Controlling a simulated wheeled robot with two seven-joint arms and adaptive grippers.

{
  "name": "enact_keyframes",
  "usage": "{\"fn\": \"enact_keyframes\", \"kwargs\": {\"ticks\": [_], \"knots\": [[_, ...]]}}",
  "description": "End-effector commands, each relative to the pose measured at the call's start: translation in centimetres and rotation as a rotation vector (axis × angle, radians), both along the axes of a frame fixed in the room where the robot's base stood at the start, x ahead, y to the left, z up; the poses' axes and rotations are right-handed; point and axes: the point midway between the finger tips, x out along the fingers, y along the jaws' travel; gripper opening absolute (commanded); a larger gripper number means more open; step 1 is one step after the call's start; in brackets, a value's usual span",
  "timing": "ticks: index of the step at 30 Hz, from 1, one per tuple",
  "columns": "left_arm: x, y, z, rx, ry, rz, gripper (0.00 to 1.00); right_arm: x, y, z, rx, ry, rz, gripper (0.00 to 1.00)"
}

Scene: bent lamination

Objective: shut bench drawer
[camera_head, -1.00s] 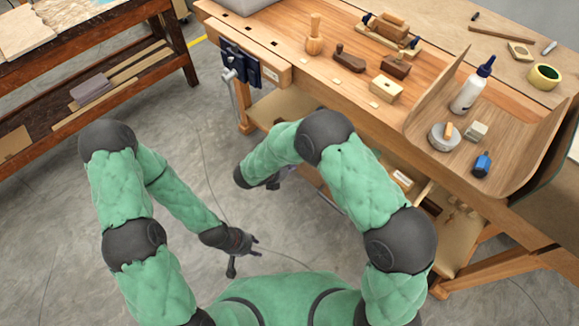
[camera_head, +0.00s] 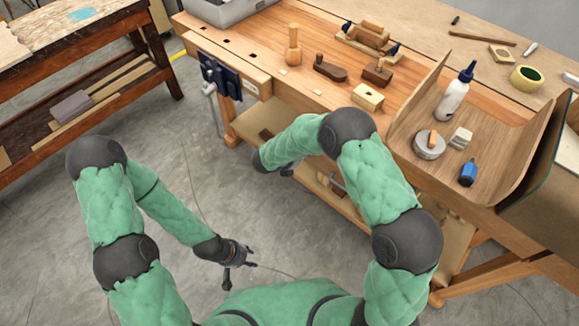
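The wooden bench (camera_head: 275,62) runs from upper left to lower right. Its drawer cannot be made out clearly; my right arm covers much of the bench front. My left gripper (camera_head: 253,257) hangs over the bare floor, away from the bench, with its fingers apart and nothing between them. My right gripper (camera_head: 291,167) is at the bench front, low beside the under-bench space. It is partly hidden by my own forearm, so its fingers do not show clearly.
A blue vise (camera_head: 220,78) juts from the bench's left end. On top are a wooden mallet (camera_head: 293,45), planes, a white glue bottle (camera_head: 455,92) and a curved wooden sheet (camera_head: 402,125). A dark wooden rack (camera_head: 110,85) stands at left. Grey floor between is clear.

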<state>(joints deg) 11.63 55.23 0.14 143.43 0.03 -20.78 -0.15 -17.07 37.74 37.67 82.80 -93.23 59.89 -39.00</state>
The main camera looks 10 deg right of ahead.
Motion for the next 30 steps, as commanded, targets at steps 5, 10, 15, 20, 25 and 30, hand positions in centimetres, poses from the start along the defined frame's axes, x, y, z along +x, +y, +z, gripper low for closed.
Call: {"fn": "enact_keyframes", "kwargs": {"ticks": [5, 10, 15, 20, 25, 30], "knots": [[0.0, 0.0, -0.6, 0.0, 0.0, 0.0, 0.4, 2.5, -3.0, 0.0, 0.001, -0.003, -0.006, 0.0], [0.0, 0.0, -0.8, 0.0, 0.0, 0.0, 0.4, 4.1, -4.7, 0.0, 0.002, -0.003, -0.002, 0.0], [0.0, 0.0, -0.9, 0.0, 0.0, 0.0, 0.4, 4.8, -5.6, 0.1, 0.001, -0.002, -0.001, 0.0], [0.0, 0.0, -0.9, 0.0, 0.0, 0.0, 0.4, 5.1, -5.9, 0.1, 0.0, -0.002, 0.0, 0.0], [0.0, 0.0, -0.9, 0.0, 0.0, 0.0, 0.4, 5.1, -5.9, 0.1, 0.0, -0.002, 0.0, 0.0], [0.0, 0.0, -0.9, 0.0, 0.0, 0.0, 0.4, 5.1, -5.8, 0.1, 0.0, -0.002, 0.0, 0.0]]}}
